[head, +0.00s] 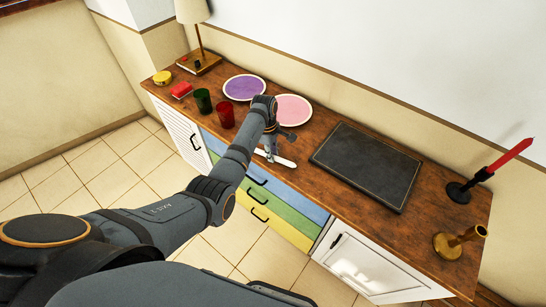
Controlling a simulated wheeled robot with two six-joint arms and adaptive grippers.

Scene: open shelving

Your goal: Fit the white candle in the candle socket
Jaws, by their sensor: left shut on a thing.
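I cannot tell whether the candle touches the top. My right gripper is not in view.
A dark slate board (367,165) lies between my left gripper and the holders. A pink plate (293,110), a purple plate (244,88), a red cup (225,116), a green cup (203,101) and a lamp (199,62) stand left and behind. The wall bounds the back.

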